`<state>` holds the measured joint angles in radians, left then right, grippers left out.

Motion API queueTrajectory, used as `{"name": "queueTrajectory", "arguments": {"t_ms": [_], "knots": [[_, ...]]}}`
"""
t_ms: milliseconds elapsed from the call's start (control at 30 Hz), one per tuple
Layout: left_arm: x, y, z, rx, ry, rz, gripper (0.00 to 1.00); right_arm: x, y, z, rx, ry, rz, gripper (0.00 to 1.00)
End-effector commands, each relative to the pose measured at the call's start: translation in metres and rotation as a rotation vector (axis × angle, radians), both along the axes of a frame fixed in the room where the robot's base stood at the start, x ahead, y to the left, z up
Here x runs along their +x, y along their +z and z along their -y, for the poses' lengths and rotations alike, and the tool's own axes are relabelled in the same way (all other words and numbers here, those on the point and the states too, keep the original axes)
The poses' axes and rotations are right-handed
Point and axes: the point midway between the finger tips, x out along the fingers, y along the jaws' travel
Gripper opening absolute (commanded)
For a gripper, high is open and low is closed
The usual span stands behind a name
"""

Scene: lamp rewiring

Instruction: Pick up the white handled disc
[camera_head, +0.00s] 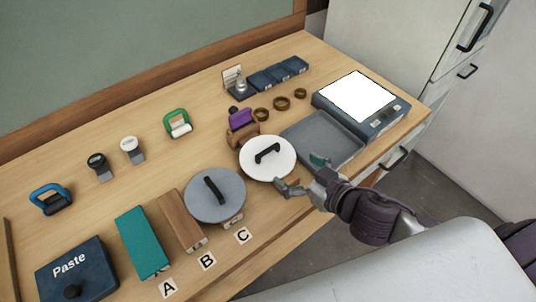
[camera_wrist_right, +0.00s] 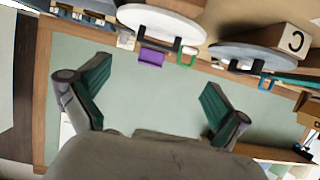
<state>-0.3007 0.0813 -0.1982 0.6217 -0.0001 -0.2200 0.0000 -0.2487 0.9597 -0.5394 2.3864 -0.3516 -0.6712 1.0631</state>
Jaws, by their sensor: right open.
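My right gripper (camera_head: 303,173) is open and empty, just right of the white disc's near right edge. Its fingers point toward the disc, and I see no contact with the handle. In the right wrist view the white disc (camera_wrist_right: 146,16) shows at the top, beyond the open green-padded fingers (camera_wrist_right: 154,96). My left gripper is not in view.
A grey tray (camera_head: 335,150) and a scale-like device (camera_head: 372,127) stand right of the disc. Brown rings (camera_head: 281,103), a purple piece (camera_head: 240,118) and a brown block (camera_head: 240,137) lie behind it. Teal (camera_head: 142,243) and wooden (camera_head: 180,220) blocks stand left. The table's near edge runs below.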

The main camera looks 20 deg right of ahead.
Motion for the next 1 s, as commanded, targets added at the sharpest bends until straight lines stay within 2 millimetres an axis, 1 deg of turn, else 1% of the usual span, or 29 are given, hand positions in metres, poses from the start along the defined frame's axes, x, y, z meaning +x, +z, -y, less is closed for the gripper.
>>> {"name": "queueTrajectory", "arguments": {"t_ms": [100, 300, 567, 733, 833, 900, 1000], "knots": [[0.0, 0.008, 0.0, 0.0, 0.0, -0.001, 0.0, 0.021, -0.004, -0.007, 0.002, -0.004, 0.004, 1.0], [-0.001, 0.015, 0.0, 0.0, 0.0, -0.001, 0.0, 0.052, -0.019, -0.018, 0.001, -0.002, 0.002, 1.0], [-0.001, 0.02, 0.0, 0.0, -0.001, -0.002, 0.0, 0.068, -0.027, -0.023, -0.001, -0.002, 0.0, 1.0], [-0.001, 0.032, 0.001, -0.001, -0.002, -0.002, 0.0, 0.09, -0.035, -0.027, -0.002, -0.002, 0.002, 1.0], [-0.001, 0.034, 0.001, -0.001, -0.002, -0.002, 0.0, 0.101, -0.043, -0.032, -0.001, -0.003, 0.0, 1.0], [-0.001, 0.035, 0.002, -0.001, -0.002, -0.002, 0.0, 0.106, -0.045, -0.034, -0.001, -0.002, 0.0, 1.0], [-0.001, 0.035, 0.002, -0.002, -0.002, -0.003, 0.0, 0.108, -0.048, -0.035, -0.002, -0.001, 0.0, 1.0]]}}
